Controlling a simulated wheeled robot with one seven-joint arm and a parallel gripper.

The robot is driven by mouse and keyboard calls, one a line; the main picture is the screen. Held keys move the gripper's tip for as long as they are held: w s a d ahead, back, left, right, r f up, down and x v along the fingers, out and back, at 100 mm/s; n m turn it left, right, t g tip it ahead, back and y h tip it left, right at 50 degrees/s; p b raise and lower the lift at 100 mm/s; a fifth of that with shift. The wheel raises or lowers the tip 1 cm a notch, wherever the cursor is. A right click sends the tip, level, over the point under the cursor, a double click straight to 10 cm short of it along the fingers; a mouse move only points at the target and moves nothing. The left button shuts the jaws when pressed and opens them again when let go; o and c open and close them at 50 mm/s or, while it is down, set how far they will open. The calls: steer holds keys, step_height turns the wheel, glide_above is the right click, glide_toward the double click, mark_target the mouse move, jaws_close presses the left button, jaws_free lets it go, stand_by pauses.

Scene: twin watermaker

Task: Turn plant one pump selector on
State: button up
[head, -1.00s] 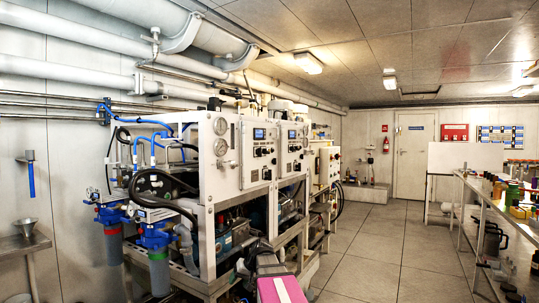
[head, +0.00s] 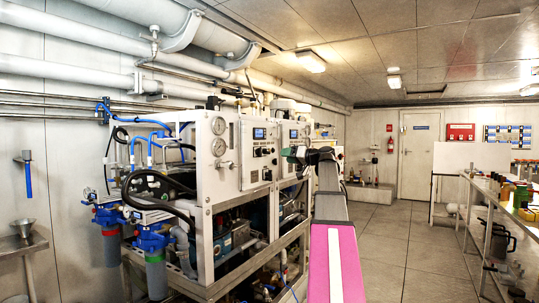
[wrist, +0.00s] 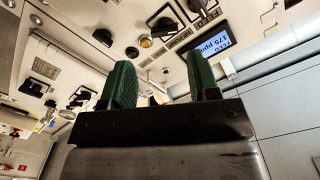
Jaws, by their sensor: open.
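The nearer white watermaker unit (head: 228,160) stands left of centre in the head view. Its front panel carries a small blue display (head: 259,134) and dark knobs (head: 264,151). My gripper (head: 296,156) is raised in front of the units, right of the near panel. In the wrist view its green fingers (wrist: 162,84) are apart with nothing gripped.
A second white unit (head: 285,133) stands behind the first, partly hidden by my arm. Blue filter housings (head: 153,240) and hoses are at the near left. A bench with bottles (head: 490,190) runs along the right. The floor aisle (head: 400,235) is clear.

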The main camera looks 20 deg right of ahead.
mark_target(268, 153)
steer(key=x, duration=0.7)
steer(key=r+x, duration=0.1)
steer(key=x, duration=0.2)
steer(key=shift+w+r, duration=0.1)
steer(key=shift+w, duration=0.1)
steer(key=c, duration=0.6)
